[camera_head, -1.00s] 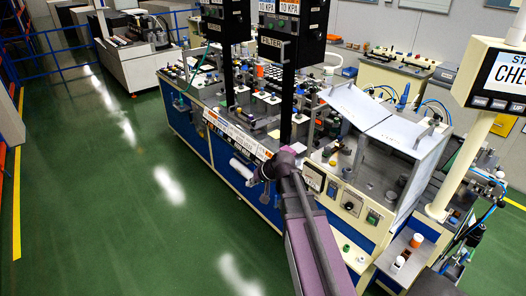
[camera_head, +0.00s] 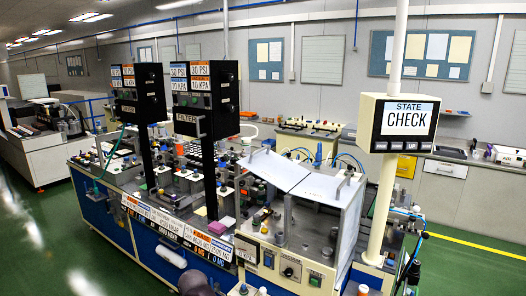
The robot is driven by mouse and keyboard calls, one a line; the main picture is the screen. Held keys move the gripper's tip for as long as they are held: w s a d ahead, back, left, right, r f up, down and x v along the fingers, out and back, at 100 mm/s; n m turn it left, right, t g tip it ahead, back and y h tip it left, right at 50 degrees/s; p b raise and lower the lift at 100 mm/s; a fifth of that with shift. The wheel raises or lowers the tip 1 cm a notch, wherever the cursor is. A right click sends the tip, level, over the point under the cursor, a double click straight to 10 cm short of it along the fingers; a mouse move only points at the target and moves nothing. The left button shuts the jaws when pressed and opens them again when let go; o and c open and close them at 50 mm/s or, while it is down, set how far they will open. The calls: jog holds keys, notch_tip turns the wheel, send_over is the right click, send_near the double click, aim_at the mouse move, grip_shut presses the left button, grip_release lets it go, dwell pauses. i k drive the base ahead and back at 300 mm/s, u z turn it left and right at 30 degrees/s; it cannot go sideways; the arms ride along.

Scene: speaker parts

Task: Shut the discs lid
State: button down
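No label that I can read names the discs lid. Two white lid panels sit above the glass-sided cabinet (camera_head: 350,222) at the right end of the bench. The left panel (camera_head: 272,169) slants up to the left, with a grey handle near its upper edge, and is open over the cabinet's left part. The right panel (camera_head: 322,188) adjoins it, lies flatter over the right part and has a handle at its right. My gripper is not visible; only part of my arm shows at the bottom edge, below and left of the cabinet, well apart from the lids.
A cream control front (camera_head: 290,268) with knobs and buttons lies below the lids. Two black boxes on posts, one marked FILTER (camera_head: 203,98), stand to the left. A STATE CHECK screen (camera_head: 408,124) on a cream post stands right. Green floor (camera_head: 30,235) is clear at left.

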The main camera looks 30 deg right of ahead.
aim_at(283, 173)
jog(key=k, duration=0.65)
jog(key=z, duration=0.4)
jog(key=i, duration=1.65)
jog(key=u, duration=0.4)
